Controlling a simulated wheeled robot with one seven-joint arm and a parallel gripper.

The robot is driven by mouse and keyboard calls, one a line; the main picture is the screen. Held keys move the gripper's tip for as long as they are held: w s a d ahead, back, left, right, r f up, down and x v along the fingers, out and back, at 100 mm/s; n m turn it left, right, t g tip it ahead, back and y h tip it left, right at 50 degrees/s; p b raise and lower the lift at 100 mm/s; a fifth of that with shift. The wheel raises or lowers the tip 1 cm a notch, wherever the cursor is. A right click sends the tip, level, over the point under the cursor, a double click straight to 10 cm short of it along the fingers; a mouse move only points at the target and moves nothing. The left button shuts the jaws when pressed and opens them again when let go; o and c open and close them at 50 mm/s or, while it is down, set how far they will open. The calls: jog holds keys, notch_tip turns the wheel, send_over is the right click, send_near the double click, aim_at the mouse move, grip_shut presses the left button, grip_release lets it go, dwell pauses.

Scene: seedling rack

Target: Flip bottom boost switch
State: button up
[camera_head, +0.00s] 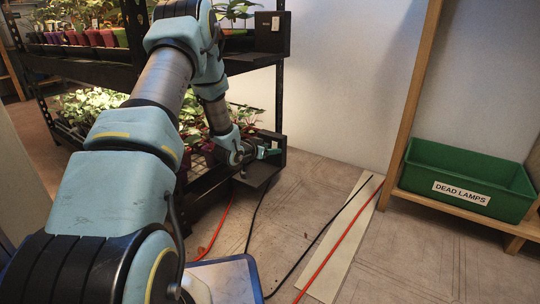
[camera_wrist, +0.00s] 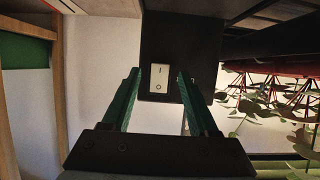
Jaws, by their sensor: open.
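The bottom boost switch (camera_wrist: 159,78) is a white rocker marked I and O on a black box (camera_wrist: 159,28) in the wrist view. My gripper (camera_wrist: 159,73) is open, with its two green fingers on either side of the switch in that view and nothing held between them. I cannot tell whether the fingertips touch the box. In the head view my gripper (camera_head: 268,152) is at the lower box (camera_head: 279,143) at the end of the bottom shelf, and the switch there is hidden.
The rack has trays of seedlings (camera_head: 90,105) close beside my arm. An upper box (camera_head: 268,45) with a white switch (camera_head: 276,23) sits on the shelf above. A green "DEAD LAMPS" crate (camera_head: 478,172) stands at right. Red and black cables cross the floor near a pale strip (camera_head: 343,240).

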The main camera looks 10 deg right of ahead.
jog(key=shift+w+d+f, duration=0.15)
jog(key=shift+d, duration=0.05)
grip_shut()
dwell(0.5)
